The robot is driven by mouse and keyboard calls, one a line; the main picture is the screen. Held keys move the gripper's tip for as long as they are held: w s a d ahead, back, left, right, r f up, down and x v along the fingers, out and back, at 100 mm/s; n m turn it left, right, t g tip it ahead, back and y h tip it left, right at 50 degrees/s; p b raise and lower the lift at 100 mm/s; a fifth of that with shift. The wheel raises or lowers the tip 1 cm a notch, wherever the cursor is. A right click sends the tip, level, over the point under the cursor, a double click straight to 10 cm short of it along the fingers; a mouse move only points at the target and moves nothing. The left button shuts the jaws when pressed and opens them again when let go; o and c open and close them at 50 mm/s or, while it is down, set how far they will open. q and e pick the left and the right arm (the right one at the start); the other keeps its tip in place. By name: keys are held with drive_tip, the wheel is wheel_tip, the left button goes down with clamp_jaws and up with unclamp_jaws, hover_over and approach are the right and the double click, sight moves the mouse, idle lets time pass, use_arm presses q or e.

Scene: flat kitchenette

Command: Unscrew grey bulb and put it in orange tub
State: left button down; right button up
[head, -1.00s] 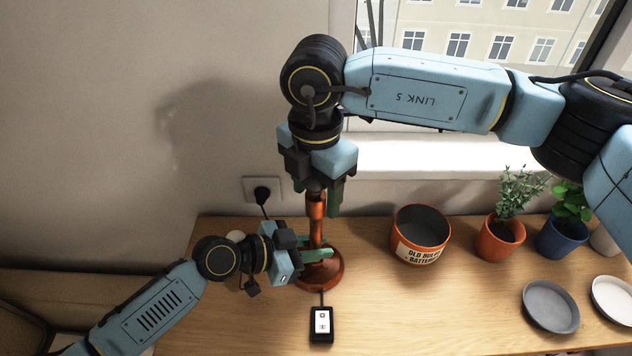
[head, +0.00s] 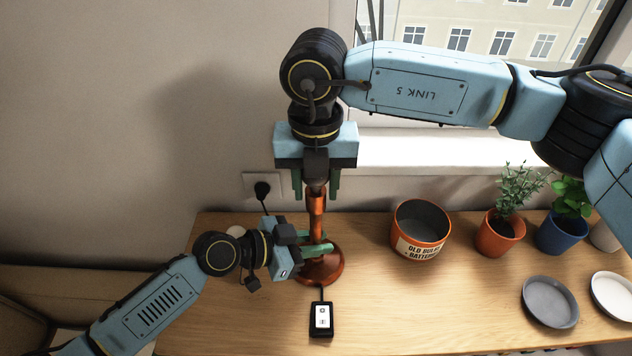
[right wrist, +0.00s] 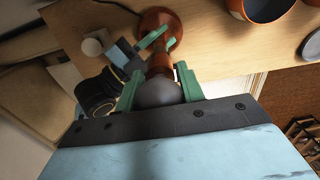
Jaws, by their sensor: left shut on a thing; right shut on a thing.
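The grey bulb (right wrist: 158,93) sits at the top of the copper-orange lamp (head: 317,213), which stands upright on the table. My right gripper (head: 315,187) points down from above and is shut on the bulb, with one green finger on each side. The bulb is mostly hidden by this gripper in the head view. My left gripper (head: 318,247) comes in low from the left and is shut on the lamp's stem just above its round base. The orange tub (head: 421,240), labelled for old bulbs and batteries, stands open to the right of the lamp.
A black switch box (head: 321,320) on a cord lies in front of the lamp. A wall socket with a plug (head: 262,190) is behind. Potted plants (head: 500,235), a grey dish (head: 551,302) and a white dish (head: 614,295) stand right of the tub.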

drive_tip(key=n, duration=0.3)
drive_tip(key=shift+n, duration=0.4)
drive_tip(key=n, duration=0.3)
drive_tip(key=shift+n, duration=0.4)
drive_tip(key=n, duration=0.5)
drive_tip(key=shift+n, duration=0.3)
drive_tip(key=n, duration=0.3)
drive_tip(key=shift+n, duration=0.4)
drive_tip(key=n, duration=0.3)
drive_tip(key=shift+n, duration=0.3)
drive_tip(key=n, duration=0.5)
drive_tip(key=shift+n, duration=0.3)
drive_tip(key=n, duration=0.5)
drive_tip(key=shift+n, duration=0.3)
drive_tip(key=n, duration=0.5)
drive_tip(key=shift+d+n, duration=0.1)
drive_tip(key=shift+n, duration=0.2)
drive_tip(key=n, duration=0.5)
drive_tip(key=shift+r, duration=0.1)
drive_tip(key=n, duration=0.6)
drive_tip(key=o, duration=1.1)
